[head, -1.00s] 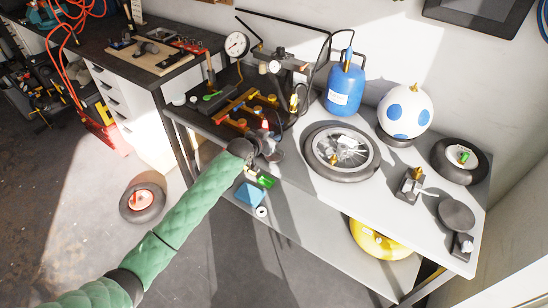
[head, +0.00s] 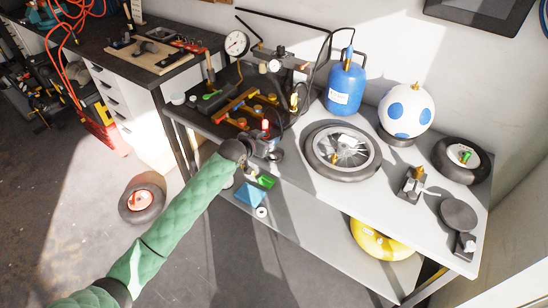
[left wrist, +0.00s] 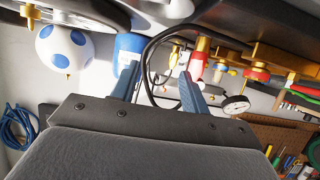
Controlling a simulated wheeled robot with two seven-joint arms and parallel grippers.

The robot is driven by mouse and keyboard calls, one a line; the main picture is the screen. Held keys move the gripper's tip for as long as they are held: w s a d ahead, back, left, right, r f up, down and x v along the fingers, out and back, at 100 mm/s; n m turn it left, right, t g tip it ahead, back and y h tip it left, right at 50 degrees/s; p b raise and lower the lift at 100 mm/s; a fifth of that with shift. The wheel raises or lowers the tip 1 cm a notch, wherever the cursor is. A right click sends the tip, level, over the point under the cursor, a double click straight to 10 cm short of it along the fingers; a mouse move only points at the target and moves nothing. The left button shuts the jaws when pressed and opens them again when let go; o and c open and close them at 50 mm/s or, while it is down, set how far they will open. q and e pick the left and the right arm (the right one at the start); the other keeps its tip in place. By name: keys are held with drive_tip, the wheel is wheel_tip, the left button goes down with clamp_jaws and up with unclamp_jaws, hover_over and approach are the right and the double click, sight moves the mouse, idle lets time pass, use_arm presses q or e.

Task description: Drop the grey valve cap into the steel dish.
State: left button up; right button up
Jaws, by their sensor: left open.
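My left gripper (head: 268,139) is at the front edge of the bench, beside the rack of brass fittings. In the left wrist view its two blue-grey fingers (left wrist: 160,88) are spread apart, with nothing held between them. A small round grey dish (head: 277,155) lies on the bench just right of the gripper; it may be the steel dish, partly hidden by the gripper. I cannot pick out the grey valve cap for certain in either view; it may be small or hidden among the fittings. My right gripper is not in view.
An orange-brown fitting rack (head: 238,103) and a pressure gauge (head: 237,44) stand behind the gripper. A spoked wheel (head: 342,151), blue tank (head: 345,88) and spotted ball (head: 406,110) occupy the bench to the right. A black hose (left wrist: 150,65) passes beyond the fingers.

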use_arm(q)
drive_tip(key=shift+b+v, duration=0.55)
drive_tip(key=shift+v, duration=1.55)
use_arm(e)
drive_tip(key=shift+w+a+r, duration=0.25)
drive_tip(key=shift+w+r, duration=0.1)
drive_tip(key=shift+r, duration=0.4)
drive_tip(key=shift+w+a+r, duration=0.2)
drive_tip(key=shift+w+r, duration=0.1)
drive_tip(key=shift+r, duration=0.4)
